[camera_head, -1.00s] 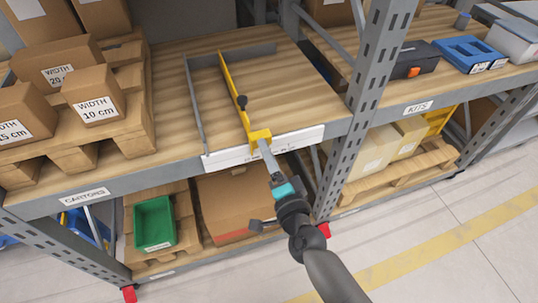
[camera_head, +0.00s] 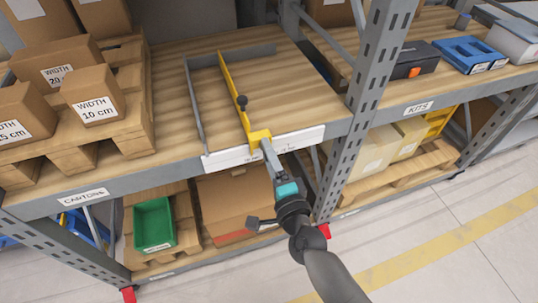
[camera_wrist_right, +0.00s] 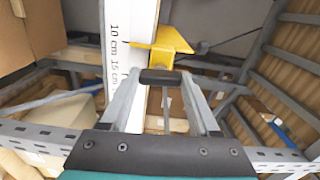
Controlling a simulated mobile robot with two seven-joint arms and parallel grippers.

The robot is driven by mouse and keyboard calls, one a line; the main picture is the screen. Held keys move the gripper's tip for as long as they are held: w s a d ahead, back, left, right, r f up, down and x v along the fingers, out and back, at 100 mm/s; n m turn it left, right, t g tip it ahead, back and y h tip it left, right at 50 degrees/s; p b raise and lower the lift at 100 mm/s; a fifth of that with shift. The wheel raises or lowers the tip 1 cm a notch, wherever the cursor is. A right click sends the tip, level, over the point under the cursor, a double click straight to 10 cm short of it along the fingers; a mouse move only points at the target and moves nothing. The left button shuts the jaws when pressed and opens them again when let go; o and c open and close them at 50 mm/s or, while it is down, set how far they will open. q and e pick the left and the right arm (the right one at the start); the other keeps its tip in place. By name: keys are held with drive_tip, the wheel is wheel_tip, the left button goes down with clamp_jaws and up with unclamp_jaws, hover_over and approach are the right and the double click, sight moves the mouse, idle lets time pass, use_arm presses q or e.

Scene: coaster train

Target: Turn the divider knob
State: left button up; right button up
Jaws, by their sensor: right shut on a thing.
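The yellow divider (camera_head: 231,85) stands on the wooden shelf board, running from the front edge toward the back. In the right wrist view the fingertips (camera_wrist_right: 160,76) meet at a dark piece just below the yellow pointer (camera_wrist_right: 165,45); the exact contact is hard to tell. My left gripper is out of view.
A white scale strip (camera_head: 225,158) with 10 cm and 15 cm marks runs along the shelf front. A grey fixed rail (camera_head: 194,105) stands left of the divider. Cartons (camera_head: 92,98) sit on a pallet at left. A grey rack post (camera_head: 368,85) rises at right.

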drive_tip(key=o, duration=1.4)
drive_tip(key=shift+c, duration=0.2)
drive_tip(key=v, duration=1.5)
drive_tip(key=shift+p, duration=0.3)
drive_tip(key=shift+s, duration=0.1)
